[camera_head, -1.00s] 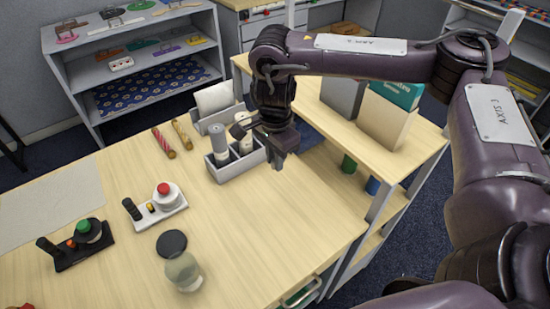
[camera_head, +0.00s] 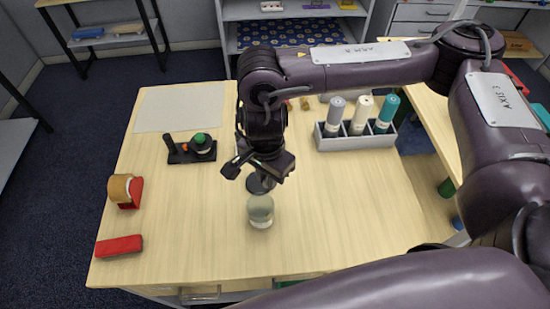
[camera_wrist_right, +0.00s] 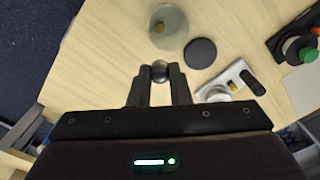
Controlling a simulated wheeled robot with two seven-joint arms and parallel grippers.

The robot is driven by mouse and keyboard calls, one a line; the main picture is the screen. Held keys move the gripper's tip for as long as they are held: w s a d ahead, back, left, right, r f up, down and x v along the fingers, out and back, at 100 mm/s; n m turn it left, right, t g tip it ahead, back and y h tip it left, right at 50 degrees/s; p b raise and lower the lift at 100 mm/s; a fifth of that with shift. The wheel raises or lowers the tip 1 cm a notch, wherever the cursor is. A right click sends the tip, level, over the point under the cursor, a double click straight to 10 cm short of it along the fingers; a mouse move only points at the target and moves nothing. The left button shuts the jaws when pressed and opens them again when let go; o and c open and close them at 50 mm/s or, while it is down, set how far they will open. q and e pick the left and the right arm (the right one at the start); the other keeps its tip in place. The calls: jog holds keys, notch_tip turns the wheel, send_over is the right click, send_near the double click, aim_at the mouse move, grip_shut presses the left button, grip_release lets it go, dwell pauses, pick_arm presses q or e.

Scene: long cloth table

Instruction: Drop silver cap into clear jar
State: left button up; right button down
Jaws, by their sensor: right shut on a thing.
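The clear jar (camera_head: 260,211) stands upright on the table, and the right wrist view shows it (camera_wrist_right: 167,27) open from above with a small brownish thing inside. Its dark round lid (camera_wrist_right: 201,52) lies beside it and is partly hidden by my gripper in the head view (camera_head: 260,184). My right gripper (camera_wrist_right: 159,82) is shut on a small rounded grey piece, the silver cap (camera_wrist_right: 160,70), at its fingertips. In the head view the right gripper (camera_head: 258,168) is above the table, just behind the jar; the cap cannot be made out there. My left gripper is not in view.
A grey holder (camera_head: 355,143) with several bottles stands at the back right. A black base with a green button (camera_head: 192,149) sits at the left, with a red tape dispenser (camera_head: 125,190) and red box (camera_head: 119,246) nearer the left edge. The front right table is clear.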

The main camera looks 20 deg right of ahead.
jog(key=shift+a+f, duration=0.15)
jog(key=shift+a, duration=0.05)
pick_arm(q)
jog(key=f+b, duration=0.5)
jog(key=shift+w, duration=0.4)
pick_arm(e)
notch_tip(320, 180, down, 6)
jog(key=shift+r, duration=0.15)
jog(key=c, duration=1.3)
grip_release()
pick_arm(q)
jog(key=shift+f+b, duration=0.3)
jog(key=shift+b, duration=0.05)
pick_arm(e)
jog(key=shift+r, duration=3.85)
